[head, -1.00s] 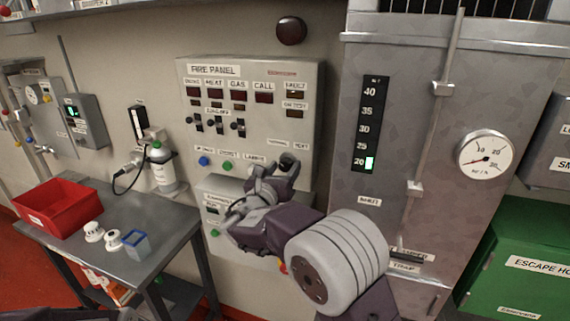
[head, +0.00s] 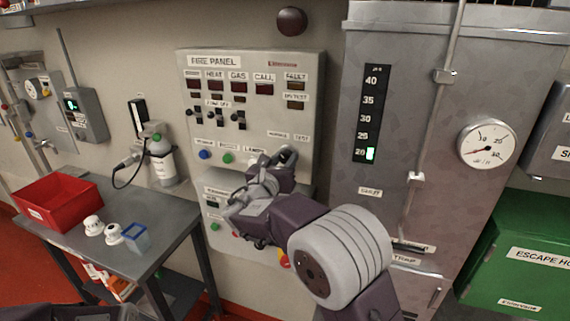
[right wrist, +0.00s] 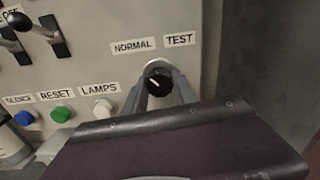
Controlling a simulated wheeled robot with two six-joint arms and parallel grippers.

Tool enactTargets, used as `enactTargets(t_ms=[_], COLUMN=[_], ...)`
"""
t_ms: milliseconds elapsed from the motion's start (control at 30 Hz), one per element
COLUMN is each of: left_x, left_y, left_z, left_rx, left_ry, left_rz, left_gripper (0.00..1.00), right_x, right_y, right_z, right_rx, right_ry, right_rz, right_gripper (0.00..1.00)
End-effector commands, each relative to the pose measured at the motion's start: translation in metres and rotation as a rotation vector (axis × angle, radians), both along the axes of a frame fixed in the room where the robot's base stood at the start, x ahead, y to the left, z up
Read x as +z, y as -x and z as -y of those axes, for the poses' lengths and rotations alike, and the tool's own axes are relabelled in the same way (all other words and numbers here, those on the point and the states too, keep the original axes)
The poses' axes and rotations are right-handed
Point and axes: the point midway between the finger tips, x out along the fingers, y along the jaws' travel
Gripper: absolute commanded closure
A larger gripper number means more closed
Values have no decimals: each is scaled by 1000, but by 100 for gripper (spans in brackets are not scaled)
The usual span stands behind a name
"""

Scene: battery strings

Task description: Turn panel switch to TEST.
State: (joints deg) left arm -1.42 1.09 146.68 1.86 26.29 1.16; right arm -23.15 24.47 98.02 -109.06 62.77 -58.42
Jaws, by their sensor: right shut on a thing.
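The fire panel (head: 262,124) is a pale grey box on the wall. Its black round switch knob (right wrist: 158,78) sits below the NORMAL label (right wrist: 133,46) and the TEST label (right wrist: 179,40) in the right wrist view. A light mark shows on the knob's face, but I cannot tell surely which label it points to. My right gripper (right wrist: 160,91) is shut on the knob, one finger on each side. In the head view the right gripper (head: 284,157) covers most of the knob at the panel's lower right.
Blue SILENCE (right wrist: 25,118), green RESET (right wrist: 61,114) and white LAMPS (right wrist: 103,108) buttons lie left of the knob. Black toggle levers (head: 217,119) stand above them. A grey cabinet (head: 400,215) stands right of the panel. A table with a red bin (head: 58,222) is at left.

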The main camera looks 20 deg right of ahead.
Motion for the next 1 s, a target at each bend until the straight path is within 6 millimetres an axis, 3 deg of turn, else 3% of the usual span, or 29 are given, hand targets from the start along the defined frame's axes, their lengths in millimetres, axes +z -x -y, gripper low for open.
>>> enactTargets(t_ms=[33,400,1000], left_x=[-12,-67,-139], left_y=[0,0,0], left_z=[0,0,0], left_rx=[0,0,0], left_ry=[0,0,0], left_rz=[0,0,0], left_gripper=[100,100,100], right_x=[-5,-7,-6], right_y=[0,0,0], right_z=[0,0,0], right_rx=[1,1,-1], right_ry=[-28,-306,-778], right_rz=[21,210,526], right_gripper=[100,100,100])
